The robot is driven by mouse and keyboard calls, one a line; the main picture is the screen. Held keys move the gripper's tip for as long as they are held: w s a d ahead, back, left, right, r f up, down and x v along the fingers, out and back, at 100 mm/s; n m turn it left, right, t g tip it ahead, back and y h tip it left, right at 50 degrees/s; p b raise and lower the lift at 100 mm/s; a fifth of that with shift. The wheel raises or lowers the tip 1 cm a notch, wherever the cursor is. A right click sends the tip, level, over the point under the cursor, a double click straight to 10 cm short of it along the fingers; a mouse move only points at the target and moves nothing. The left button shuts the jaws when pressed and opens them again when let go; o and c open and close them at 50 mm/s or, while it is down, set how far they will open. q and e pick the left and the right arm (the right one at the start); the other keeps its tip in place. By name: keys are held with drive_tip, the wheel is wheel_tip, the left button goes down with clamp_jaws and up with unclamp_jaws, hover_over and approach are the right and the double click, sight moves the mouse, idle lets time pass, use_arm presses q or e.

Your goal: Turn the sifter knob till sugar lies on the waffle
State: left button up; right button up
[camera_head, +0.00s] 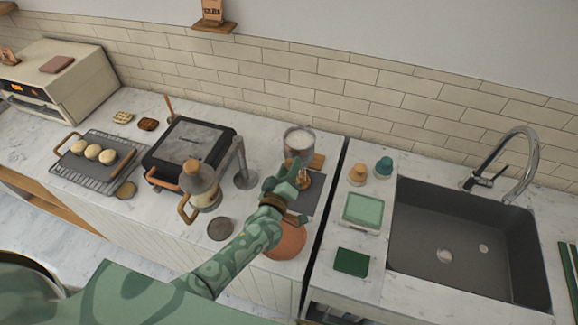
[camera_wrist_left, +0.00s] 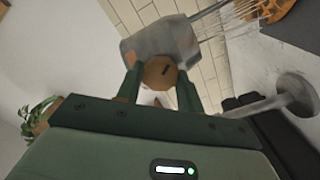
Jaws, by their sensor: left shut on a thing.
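The grey sifter (camera_head: 299,141) holds white sugar and stands out over the counter in the head view. In the left wrist view the grey sifter body (camera_wrist_left: 165,38) fills the space beyond my fingers. My left gripper (camera_head: 287,180) is shut on the round wooden knob (camera_wrist_left: 160,73), which has a dark mark on its face. Pale streaks of sugar (camera_wrist_left: 222,22) come from the sifter toward the waffle (camera_wrist_left: 280,8), which is cut off by the frame's edge. The waffle's sugar cover cannot be made out. My right gripper is not in view.
A dark slate mat (camera_head: 312,200) lies beside my gripper, and a terracotta round piece (camera_head: 287,242) is partly behind my arm. A grey post with a round base (camera_head: 245,180) and a black waffle iron (camera_head: 188,145) stand left. The sink (camera_head: 465,240) is right.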

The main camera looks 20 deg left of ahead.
use_arm(q)
drive_tip(key=m, duration=0.4)
drive_tip(key=shift+d+m+p, duration=0.1)
drive_tip(key=shift+m+p, duration=0.3)
idle(0.4)
drive_tip(key=o, duration=1)
drive_tip(key=shift+s, duration=0.1)
drive_tip(key=s, duration=1.6)
drive_tip(key=shift+a, duration=0.3)
drive_tip(key=shift+s, duration=0.1)
